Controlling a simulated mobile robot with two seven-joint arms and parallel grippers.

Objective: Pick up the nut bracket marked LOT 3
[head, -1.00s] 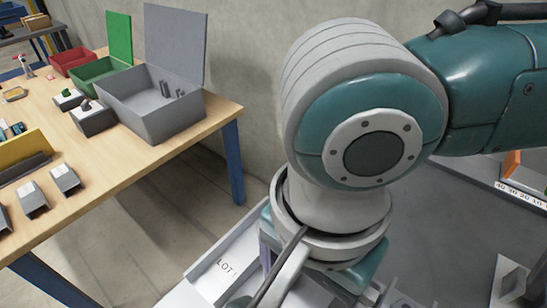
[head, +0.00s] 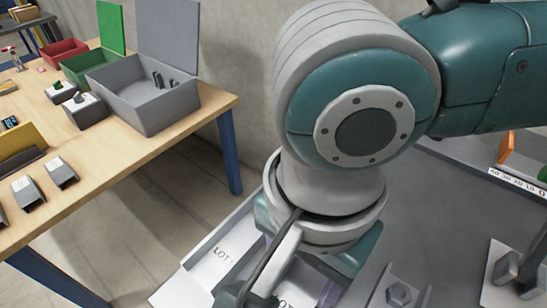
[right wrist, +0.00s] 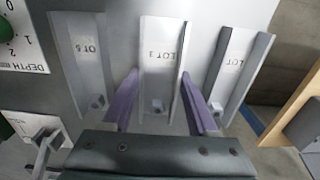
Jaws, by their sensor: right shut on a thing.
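The nut bracket marked LOT 3 (right wrist: 160,58) is a grey channel with raised side walls, a nut near its lower end and a white label. It is the middle one of three in the right wrist view. My right gripper (right wrist: 159,88) has a purple finger along each side of it and is shut on it. I cannot tell whether it is lifted. In the head view my right arm hides most of the gripper. A bracket marked LOT 1 (head: 222,252) shows left of the arm; it is right of LOT 3 in the wrist view (right wrist: 236,68). My left gripper is out of view.
Another bracket (right wrist: 82,50), its label reading "OT 5", stands close left of the gripper. A panel with a DEPTH scale (right wrist: 25,45) and a grey clamp-like part (right wrist: 42,148) are further left. A wooden table (head: 120,165) with a grey open bin (head: 150,105) stands left in the head view.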

